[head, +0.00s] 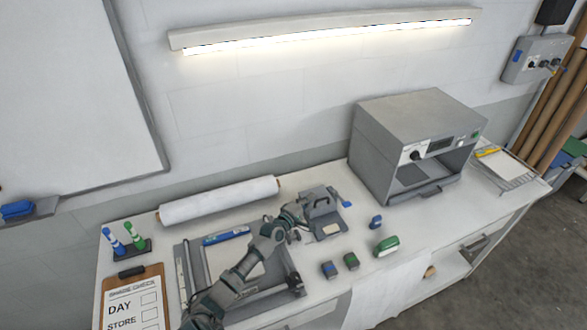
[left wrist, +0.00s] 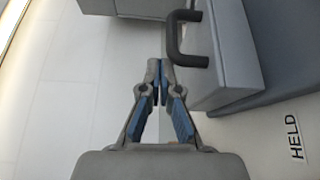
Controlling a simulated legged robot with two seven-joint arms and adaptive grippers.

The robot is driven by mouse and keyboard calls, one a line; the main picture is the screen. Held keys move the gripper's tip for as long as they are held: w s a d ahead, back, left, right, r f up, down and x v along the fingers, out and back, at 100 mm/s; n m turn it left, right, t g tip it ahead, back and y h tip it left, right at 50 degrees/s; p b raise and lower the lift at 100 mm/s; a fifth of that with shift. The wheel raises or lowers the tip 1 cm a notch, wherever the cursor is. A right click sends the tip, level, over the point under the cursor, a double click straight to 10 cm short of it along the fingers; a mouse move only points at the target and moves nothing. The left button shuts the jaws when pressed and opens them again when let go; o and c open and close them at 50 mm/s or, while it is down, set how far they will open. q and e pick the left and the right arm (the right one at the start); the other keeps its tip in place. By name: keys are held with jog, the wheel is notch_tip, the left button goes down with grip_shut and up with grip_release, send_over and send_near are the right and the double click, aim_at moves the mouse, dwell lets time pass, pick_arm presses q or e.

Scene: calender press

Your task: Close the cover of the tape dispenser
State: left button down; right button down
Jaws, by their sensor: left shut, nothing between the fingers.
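The tape dispenser (head: 317,198) is a small grey unit on the bench, right of the white roll. A grey panel with a dark handle, apparently its cover, stands raised at the back, and a paler patch shows on the lower front part. In the left wrist view the dark bar handle (left wrist: 172,38) juts from a grey block (left wrist: 212,60). My left gripper (head: 299,213) is at the left side of the dispenser. In the left wrist view its fingertips (left wrist: 159,68) are together and empty, close beside the handle; I cannot tell whether they touch. My right gripper is not in view.
A grey trimmer-like board (head: 295,284) lies under my left arm. The white roll (head: 220,201) is behind it. Small blocks (head: 329,270) and a green item (head: 387,246) lie in front of the dispenser. A large grey box (head: 375,150) stands to the right.

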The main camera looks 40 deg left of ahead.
pick_arm(q)
jog(key=shift+s+d+f, duration=0.1)
jog(key=shift+d+f, duration=0.3)
jog(key=shift+f, duration=0.05)
jog(key=shift+d+f, duration=0.1)
